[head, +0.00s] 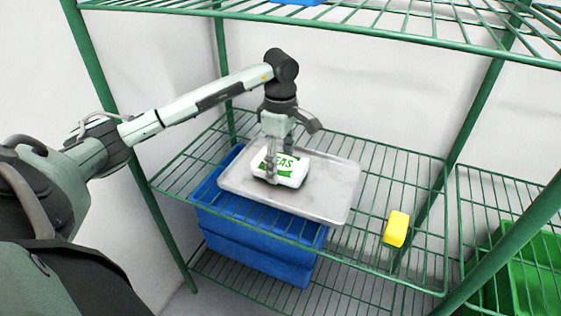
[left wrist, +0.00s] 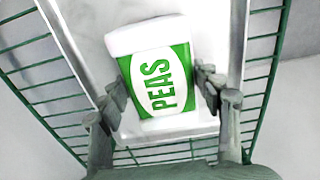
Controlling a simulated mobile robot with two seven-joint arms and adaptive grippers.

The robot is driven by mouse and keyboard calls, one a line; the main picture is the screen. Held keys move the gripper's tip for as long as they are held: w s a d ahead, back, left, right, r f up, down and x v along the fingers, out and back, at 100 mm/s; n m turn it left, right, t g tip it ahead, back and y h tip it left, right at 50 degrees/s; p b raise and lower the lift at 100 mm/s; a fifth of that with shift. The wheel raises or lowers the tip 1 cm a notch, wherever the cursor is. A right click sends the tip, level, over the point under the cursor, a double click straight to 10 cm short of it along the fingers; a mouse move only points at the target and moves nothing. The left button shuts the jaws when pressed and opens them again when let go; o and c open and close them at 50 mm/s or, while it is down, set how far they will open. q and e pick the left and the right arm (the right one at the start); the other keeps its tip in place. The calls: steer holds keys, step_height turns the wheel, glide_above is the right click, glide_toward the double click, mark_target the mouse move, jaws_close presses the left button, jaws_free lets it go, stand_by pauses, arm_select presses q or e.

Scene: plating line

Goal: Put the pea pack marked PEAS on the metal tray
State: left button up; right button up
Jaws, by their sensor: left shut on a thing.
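The pea pack (head: 289,171) is white with a green label reading PEAS. My left gripper (head: 270,172) is shut on it, with one finger in front of the label in the head view. The pack is over the metal tray (head: 335,200), toward its left half, at or just above the surface; I cannot tell if it touches. In the left wrist view the pea pack (left wrist: 157,80) sits between the two fingers of the left gripper (left wrist: 168,92), with the pale tray (left wrist: 85,50) behind it. My right gripper is not in view.
The tray lies on a green wire shelf (head: 400,170). A yellow block (head: 396,229) sits on the shelf right of the tray. A blue crate (head: 260,255) is below the shelf, and a green crate (head: 540,270) is at lower right. Another wire shelf (head: 400,25) is overhead.

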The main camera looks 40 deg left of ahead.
mark_target(281, 161)
arm_select(q)
steer(key=o, duration=1.4)
steer(key=shift+r, duration=3.85)
